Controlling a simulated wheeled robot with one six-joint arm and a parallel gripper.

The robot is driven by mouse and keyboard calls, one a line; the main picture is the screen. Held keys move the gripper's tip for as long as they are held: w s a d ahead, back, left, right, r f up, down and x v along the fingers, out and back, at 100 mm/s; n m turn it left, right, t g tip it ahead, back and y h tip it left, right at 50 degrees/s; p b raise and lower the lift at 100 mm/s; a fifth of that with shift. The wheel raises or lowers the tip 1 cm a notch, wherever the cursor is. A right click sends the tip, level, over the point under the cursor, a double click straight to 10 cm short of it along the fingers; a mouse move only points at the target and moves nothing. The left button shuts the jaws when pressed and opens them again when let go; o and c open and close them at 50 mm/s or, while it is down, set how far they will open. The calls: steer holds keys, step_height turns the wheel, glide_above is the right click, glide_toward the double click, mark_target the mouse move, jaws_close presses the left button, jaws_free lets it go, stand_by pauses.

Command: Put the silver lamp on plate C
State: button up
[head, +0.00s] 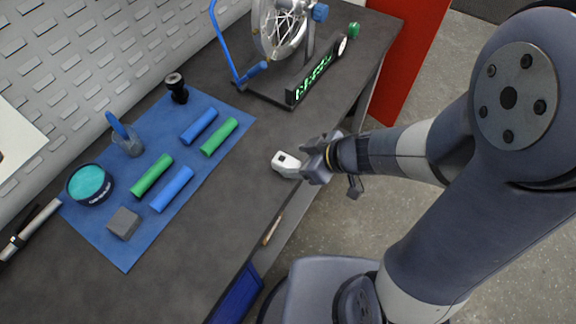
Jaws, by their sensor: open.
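A small pale silver-white object (285,165), which looks like the silver lamp, lies on the dark workbench near its front edge. My gripper (312,160) is open just to the right of it, over the bench edge. The gripper's end is very close to the object or touching it; I cannot tell which, nor whether any of it is between the jaws. I cannot make out any plate marked C in this view.
A blue mat (112,248) holds blue and green grips, a teal-topped tin (90,184), a grey block (124,223) and a cup with a brush (128,140). A wheel stand (308,40) with a green-lit display (315,76) stands behind. Bare bench lies between mat and gripper.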

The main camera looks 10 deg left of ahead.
mark_target(287, 161)
steer(key=b+x, duration=0.3)
steer(key=x, duration=0.3)
steer(key=shift+d+f, duration=0.15)
steer(key=shift+d, duration=0.1)
steer(key=shift+c, duration=0.3)
steer(key=c, duration=1.1)
steer(key=shift+r, duration=0.2)
